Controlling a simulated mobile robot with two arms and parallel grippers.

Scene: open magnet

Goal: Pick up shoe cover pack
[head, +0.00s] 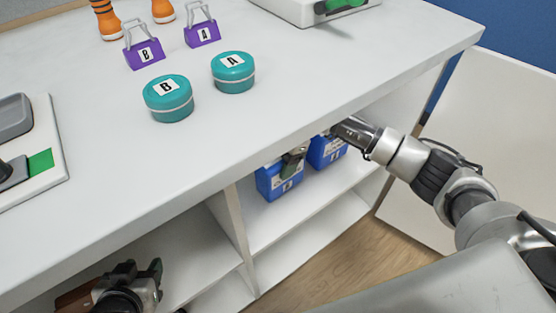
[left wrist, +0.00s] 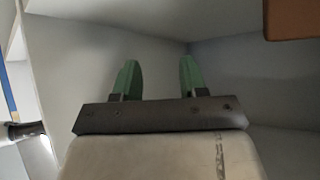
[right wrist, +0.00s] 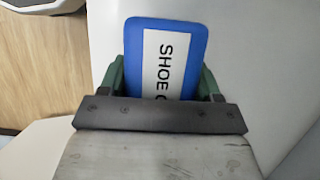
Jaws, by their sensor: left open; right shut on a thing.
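A blue shoe cover pack (right wrist: 184,97) with a white label reading "SHOE C" stands between the fingers of my right gripper (right wrist: 161,82) in the right wrist view. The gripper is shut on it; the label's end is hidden.
The white tabletop (head: 330,60) overhangs the shelf. It carries teal round containers (head: 168,100) and purple lettered objects (head: 144,54). A vertical divider (head: 236,235) separates the compartments. The wooden floor (head: 375,255) shows below right. Brown material (left wrist: 291,20) is near the left gripper.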

